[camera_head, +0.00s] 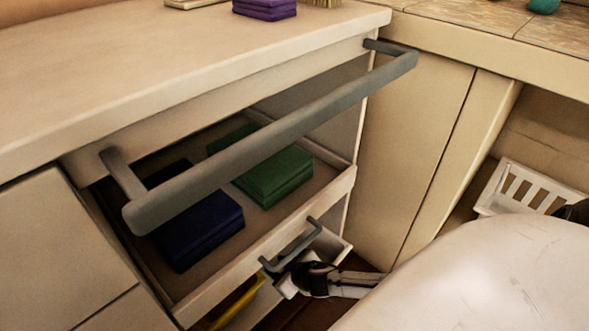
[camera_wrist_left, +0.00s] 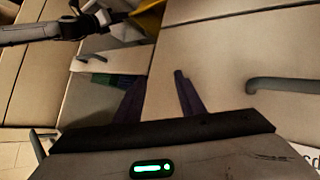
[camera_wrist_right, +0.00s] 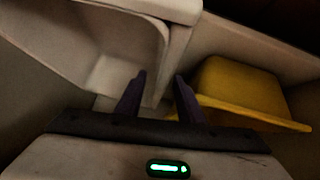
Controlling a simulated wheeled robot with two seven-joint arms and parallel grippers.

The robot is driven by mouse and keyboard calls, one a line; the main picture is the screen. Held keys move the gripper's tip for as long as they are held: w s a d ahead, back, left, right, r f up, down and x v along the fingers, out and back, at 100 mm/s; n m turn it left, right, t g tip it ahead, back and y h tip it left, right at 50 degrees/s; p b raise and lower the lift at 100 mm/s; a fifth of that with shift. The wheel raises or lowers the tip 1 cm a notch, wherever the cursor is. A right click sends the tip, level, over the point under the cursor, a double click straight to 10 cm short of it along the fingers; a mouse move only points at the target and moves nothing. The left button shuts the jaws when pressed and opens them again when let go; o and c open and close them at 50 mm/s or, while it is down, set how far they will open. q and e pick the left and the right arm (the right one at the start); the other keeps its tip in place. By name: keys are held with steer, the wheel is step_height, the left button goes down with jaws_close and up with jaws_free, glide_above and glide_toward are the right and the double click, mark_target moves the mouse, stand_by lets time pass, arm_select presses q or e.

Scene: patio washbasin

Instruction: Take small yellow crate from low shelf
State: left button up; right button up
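The small yellow crate shows in the right wrist view (camera_wrist_right: 240,90), sitting in a dim recess with its rim towards me. In the head view only a yellow strip of it (camera_head: 238,302) shows below the open drawer; it also shows at the top of the left wrist view (camera_wrist_left: 151,18). My right gripper (camera_wrist_right: 160,78) is open and empty, with the crate just right of its right finger; whether they touch I cannot tell. My left gripper (camera_wrist_left: 156,82) is open and empty, facing the cabinet front, and is outside the head view.
A pale bin (camera_wrist_right: 130,50) stands left of the crate. A white slatted crate (camera_head: 525,188) lies at right.

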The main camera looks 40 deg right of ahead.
jaws_close()
arm_select(q)
steer(key=shift+r, duration=0.1)
arm_select(e)
steer(key=shift+r, duration=0.15)
